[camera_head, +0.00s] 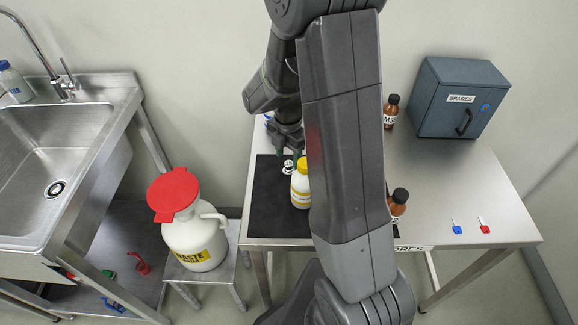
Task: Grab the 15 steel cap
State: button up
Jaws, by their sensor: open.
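A small light-coloured round piece (288,167), which looks like the steel cap, sits on the black mat (268,215) on the left part of the table; its marking is too small to read surely. My gripper (289,151) is just behind and above it in the picture, pointing down with its fingers apart. I cannot tell whether the fingers touch it. A white bottle with a yellow cap and yellow label (301,184) stands close to the right of the piece, partly hidden by my arm.
Brown bottles stand on the table, one at the back (391,111) and one in front (397,204). A blue-grey SPARES cabinet (450,98) is at back right. Blue (457,229) and red (485,228) tags lie at front right. A red-lidded waste jug (195,240) and sink (70,150) are left.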

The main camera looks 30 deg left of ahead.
aim_at(288, 164)
jog(key=shift+f, duration=1.55)
grip_shut()
jog(key=shift+r, duration=0.1)
